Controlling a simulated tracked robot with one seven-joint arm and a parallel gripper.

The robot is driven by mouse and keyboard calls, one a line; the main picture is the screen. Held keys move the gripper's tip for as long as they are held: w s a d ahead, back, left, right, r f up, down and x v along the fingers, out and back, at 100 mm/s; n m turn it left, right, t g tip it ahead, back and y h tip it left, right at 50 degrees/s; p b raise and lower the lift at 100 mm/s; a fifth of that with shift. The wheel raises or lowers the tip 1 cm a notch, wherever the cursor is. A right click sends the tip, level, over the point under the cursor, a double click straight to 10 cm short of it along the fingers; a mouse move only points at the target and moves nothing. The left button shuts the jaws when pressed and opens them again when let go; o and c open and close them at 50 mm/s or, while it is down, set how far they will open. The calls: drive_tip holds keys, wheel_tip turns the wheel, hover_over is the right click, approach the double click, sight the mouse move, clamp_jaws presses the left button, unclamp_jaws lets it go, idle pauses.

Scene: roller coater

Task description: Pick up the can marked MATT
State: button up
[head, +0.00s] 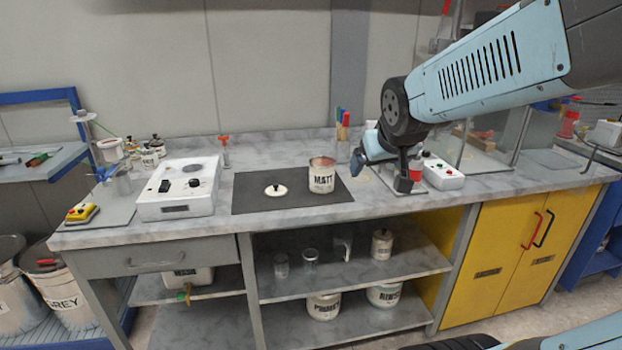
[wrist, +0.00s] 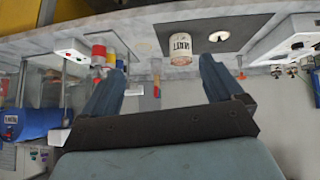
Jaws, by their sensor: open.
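The can marked MATT (head: 321,178) stands upright on a black mat (head: 262,206) on the grey worktop. It is white with a dark label and looks open at the top. In the wrist view the can (wrist: 180,50) shows upside down, beyond and between the two fingers. My gripper (wrist: 158,75) is open and empty, with its fingers apart. In the head view my gripper (head: 380,170) is to the right of the can, apart from it, and its fingers are partly hidden by the arm.
A white device (head: 178,188) stands further left. Several colored markers (head: 343,124) stand behind the can. A white button box (head: 443,173) is at the right. The worktop's front edge is clear before the mat.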

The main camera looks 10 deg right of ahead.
drive_tip(key=shift+o, duration=0.4)
drive_tip(key=w+d+f+t, duration=0.1)
drive_tip(key=w+f+t, duration=0.1)
drive_tip(key=w, duration=0.5)
drive_tip(key=w+d+f+n+t+y, duration=0.1)
drive_tip(key=w+f, duration=0.2)
drive_tip(key=w, duration=0.5)
drive_tip(key=shift+w+f+n+t, duration=0.3)
drive_tip(key=shift+f+t, duration=0.05)
drive_tip(key=shift+t, duration=0.05)
drive_tip(key=n+t+y, duration=0.2)
drive_tip(key=t+y, duration=0.3)
approach(317, 159)
drive_tip(key=x, duration=0.6)
drive_tip(key=shift+w+a, duration=0.1)
drive_tip(key=shift+w, duration=0.15)
drive_tip(key=c, duration=1.6)
